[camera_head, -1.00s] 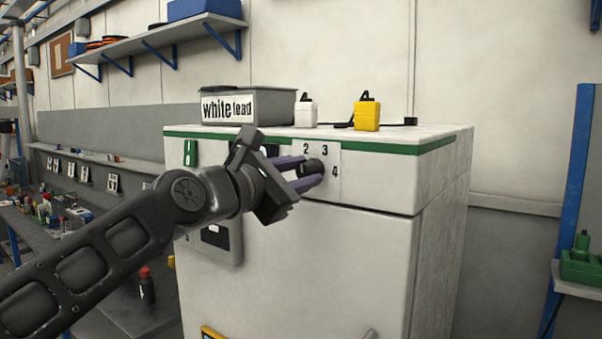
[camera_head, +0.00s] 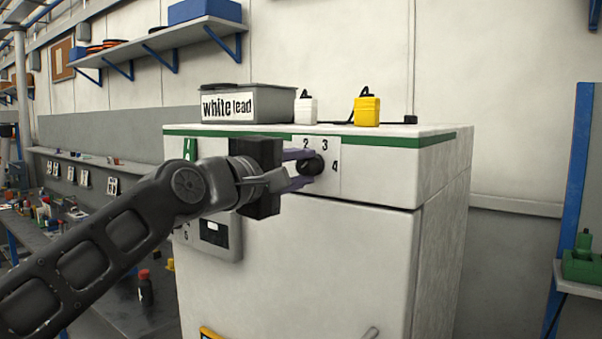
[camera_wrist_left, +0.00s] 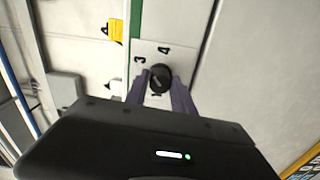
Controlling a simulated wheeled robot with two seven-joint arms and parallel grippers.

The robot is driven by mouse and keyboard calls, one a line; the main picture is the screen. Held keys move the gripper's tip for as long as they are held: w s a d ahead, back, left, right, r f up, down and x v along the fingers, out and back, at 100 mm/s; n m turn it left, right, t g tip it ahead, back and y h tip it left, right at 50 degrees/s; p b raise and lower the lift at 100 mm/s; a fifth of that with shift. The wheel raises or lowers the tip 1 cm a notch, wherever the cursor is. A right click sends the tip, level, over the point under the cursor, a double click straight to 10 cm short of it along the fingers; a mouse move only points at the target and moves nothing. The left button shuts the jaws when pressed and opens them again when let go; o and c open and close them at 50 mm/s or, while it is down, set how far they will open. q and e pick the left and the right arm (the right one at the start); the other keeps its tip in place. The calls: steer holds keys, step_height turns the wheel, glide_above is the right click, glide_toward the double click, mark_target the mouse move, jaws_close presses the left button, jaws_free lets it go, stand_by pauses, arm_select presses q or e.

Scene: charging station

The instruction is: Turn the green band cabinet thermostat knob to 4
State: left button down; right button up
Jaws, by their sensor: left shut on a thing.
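The white cabinet (camera_head: 290,270) has a green band (camera_head: 400,141) along its top front edge. Its black thermostat knob (camera_head: 311,166) sits on a pale dial plate; the numbers 2, 3 and 4 show in the head view. My left gripper (camera_head: 306,167) is shut on the knob, with its purple fingers on either side of it. The left wrist view shows the knob (camera_wrist_left: 160,77) between the fingers, with 3 and 4 readable beyond it. The fingers and gripper body hide part of the plate, and I cannot tell exactly where the knob points. My right gripper is not in view.
On the cabinet top stand a grey box labelled "white lead" (camera_head: 250,102), a white bottle (camera_head: 306,110) and a yellow bottle (camera_head: 367,110). A display panel (camera_head: 215,236) is on the cabinet front below my left wrist. A cluttered bench lies at left.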

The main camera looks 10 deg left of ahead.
arm_select(q)
steer(key=m+b, duration=0.1)
steer(key=m, duration=0.3)
steer(key=shift+f+m, duration=0.15)
steer(key=shift+m, duration=0.15)
steer(key=m+b, duration=0.1)
steer(key=m, duration=0.2)
steer(key=shift+b, duration=0.35)
steer(key=shift+m, duration=0.4)
steer(key=c, duration=1.1)
jaws_free()
steer(key=shift+o, duration=0.2)
steer(key=b+v, duration=0.2)
steer(key=v, duration=0.5)
steer(key=shift+s, duration=0.4)
